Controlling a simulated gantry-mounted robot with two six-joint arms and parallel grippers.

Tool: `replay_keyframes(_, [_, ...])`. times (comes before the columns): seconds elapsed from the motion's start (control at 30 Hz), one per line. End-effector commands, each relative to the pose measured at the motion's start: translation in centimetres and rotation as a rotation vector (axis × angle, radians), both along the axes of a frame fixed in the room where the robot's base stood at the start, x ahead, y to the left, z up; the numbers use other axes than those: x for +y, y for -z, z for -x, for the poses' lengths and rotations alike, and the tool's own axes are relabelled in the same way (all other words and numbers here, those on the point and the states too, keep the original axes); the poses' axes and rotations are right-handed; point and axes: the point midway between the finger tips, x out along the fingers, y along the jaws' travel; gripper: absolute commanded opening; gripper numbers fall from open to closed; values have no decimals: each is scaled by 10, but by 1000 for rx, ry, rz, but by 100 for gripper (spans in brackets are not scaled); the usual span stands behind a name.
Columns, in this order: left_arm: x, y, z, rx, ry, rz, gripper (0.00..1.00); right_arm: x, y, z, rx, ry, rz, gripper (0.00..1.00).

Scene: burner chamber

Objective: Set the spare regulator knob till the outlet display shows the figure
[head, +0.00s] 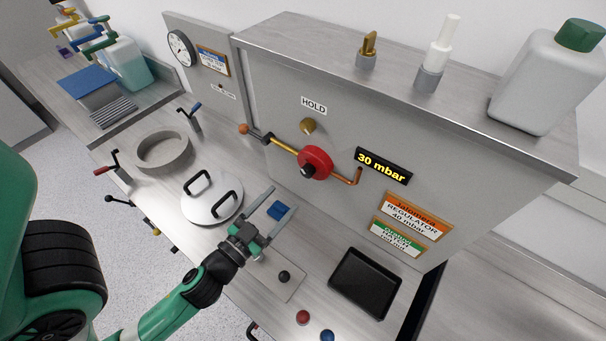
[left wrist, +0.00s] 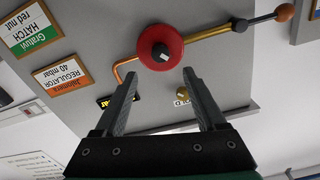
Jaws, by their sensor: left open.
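The round red regulator knob (head: 315,163) with a black centre sits on the pipe on the grey panel. It also shows in the left wrist view (left wrist: 160,47), just beyond my fingertips. The outlet display (head: 384,165) reads "30 mbar" in yellow; in the left wrist view a finger hides most of it. An orange plate (head: 413,217) reads "REGULATOR 40 mbar". My left gripper (head: 279,202) is open and empty in front of the panel, apart from the red knob. It also shows in the left wrist view (left wrist: 161,76). My right gripper is in neither view.
A brass knob (head: 308,126) sits under the "HOLD" label. An orange-tipped lever (head: 244,129) ends the pipe at left. A lidded plate (head: 212,199), a black tray (head: 365,283) and red and blue balls (head: 303,317) are on the counter. White bottles stand on the ledge.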

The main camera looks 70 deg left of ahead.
Motion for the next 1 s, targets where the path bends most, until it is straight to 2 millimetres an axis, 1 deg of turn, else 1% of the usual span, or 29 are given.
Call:
replay_keyframes(0.03, [6,-10,-7,-2,-5,1,73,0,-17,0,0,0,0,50])
replay_keyframes(0.1, [14,-11,-20,-4,-4,0,73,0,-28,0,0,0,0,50])
replay_keyframes(0.2, [27,-12,-40,-4,-4,0,73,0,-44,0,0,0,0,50])
replay_keyframes(0.33, [42,-8,-63,-4,-3,-1,73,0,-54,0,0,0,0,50])
replay_keyframes(0.4, [47,-5,-73,-3,-1,-1,73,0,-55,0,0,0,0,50])
replay_keyframes(0.5, [52,-4,-81,-3,0,-1,73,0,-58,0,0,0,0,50])
replay_keyframes(0.6, [55,-2,-85,-3,0,-1,73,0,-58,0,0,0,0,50])
replay_keyframes(0.8, [55,-1,-85,-2,-1,0,73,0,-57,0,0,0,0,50])
replay_keyframes(0.83, [55,-1,-85,-2,-1,0,71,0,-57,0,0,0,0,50])
replay_keyframes(0.97, [55,-2,-85,-2,-1,0,48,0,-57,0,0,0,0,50])
replay_keyframes(1.0, [55,-2,-85,-2,-1,0,40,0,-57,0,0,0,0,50])
